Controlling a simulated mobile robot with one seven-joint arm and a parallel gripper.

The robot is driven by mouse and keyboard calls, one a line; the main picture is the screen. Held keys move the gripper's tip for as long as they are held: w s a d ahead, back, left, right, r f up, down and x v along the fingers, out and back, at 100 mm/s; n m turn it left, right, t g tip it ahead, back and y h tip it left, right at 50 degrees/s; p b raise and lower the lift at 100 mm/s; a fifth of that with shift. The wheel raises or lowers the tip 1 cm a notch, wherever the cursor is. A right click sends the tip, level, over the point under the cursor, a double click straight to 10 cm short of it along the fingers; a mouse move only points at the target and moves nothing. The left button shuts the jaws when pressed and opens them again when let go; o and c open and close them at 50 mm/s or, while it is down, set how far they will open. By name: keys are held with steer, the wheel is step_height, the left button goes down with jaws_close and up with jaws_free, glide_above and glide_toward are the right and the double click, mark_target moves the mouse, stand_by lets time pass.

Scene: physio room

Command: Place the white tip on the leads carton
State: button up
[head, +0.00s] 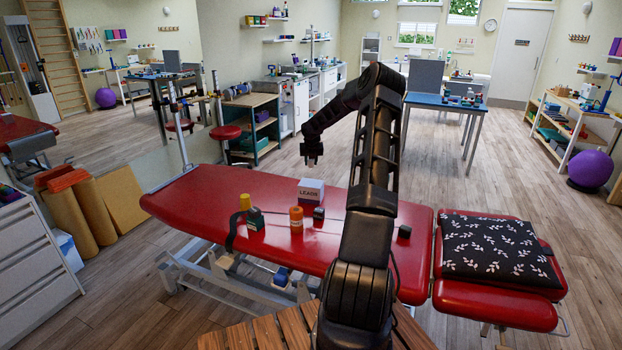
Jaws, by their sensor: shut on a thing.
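The leads carton (311,191) is a small white box with dark lettering, standing on the red treatment couch (190,205). My gripper (312,162) points down above the carton, with a gap between them in the picture. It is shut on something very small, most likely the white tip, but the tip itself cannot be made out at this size. I see no white tip lying on the couch.
On the couch near the carton stand an orange jar (296,219), a yellow bottle (245,202), a dark green box (255,219) and a small dark block (319,213). Another dark block (404,232) lies right of my arm. The couch's left end is clear.

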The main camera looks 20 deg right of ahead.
mark_target(311, 181)
step_height(311, 181, down, 9)
steer(key=shift+r, duration=0.1)
stand_by(0.4)
steer(key=shift+f, duration=0.2)
steer(key=o, duration=0.9)
steer(key=shift+o, duration=0.2)
